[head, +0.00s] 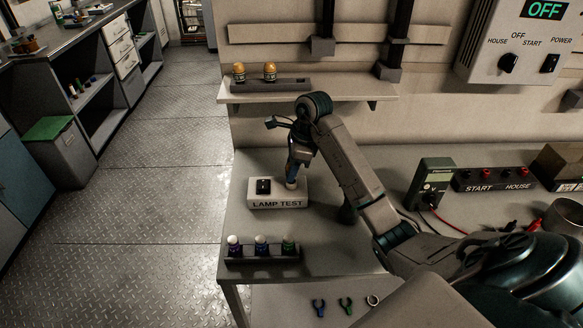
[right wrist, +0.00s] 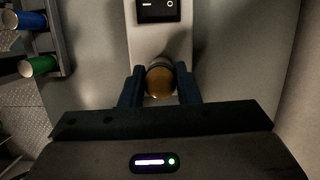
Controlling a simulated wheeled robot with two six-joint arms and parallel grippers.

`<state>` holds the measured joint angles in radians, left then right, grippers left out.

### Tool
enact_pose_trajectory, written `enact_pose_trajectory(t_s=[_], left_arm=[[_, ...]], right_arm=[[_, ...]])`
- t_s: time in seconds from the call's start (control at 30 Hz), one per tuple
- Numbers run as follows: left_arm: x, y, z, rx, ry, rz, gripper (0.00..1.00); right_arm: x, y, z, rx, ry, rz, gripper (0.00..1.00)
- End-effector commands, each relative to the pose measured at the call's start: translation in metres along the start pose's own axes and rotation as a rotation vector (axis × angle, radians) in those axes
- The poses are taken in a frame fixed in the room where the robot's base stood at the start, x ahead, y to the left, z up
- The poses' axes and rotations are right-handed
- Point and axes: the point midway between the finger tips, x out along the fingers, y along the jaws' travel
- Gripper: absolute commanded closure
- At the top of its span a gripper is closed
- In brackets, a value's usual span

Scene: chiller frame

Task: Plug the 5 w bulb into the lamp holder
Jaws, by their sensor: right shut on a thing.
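My right gripper (head: 293,180) points down at the right end of the white lamp test box (head: 264,204). In the right wrist view its fingers (right wrist: 160,88) are shut on a bulb with a brown-amber dome (right wrist: 159,82). The bulb's lower part, a pale collar and the lamp holder under it are mostly hidden, so I cannot tell whether the bulb is seated. No wattage marking is readable. The box's black switch also shows in the right wrist view (right wrist: 157,10). My left gripper is not in view.
A dark rack (head: 262,259) with purple, blue and green pieces stands at the bench's front left. Two amber-domed bulbs (head: 239,72) (head: 270,72) stand on the shelf above. A green meter (head: 432,184) and a START/HOUSE strip (head: 493,180) lie to the right.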

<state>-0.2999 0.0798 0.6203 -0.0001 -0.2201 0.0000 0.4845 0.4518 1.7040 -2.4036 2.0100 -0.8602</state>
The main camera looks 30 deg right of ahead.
Motion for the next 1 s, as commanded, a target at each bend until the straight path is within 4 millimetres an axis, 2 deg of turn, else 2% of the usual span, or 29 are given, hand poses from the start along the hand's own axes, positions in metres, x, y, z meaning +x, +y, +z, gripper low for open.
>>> enact_pose_trajectory(t_s=[0.7,0.73,0.83,1.0], left_arm=[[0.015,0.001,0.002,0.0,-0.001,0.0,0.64],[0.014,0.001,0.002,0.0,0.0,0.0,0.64],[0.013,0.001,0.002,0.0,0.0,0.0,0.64],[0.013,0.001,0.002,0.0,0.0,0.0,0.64]], right_arm=[[0.016,0.001,-0.004,0.0,0.0,0.003,0.93],[0.015,0.001,-0.004,0.0,0.0,0.002,0.65],[0.014,0.0,-0.004,0.0,0.0,0.002,0.46],[0.013,0.0,-0.004,0.0,0.0,0.001,0.46]])
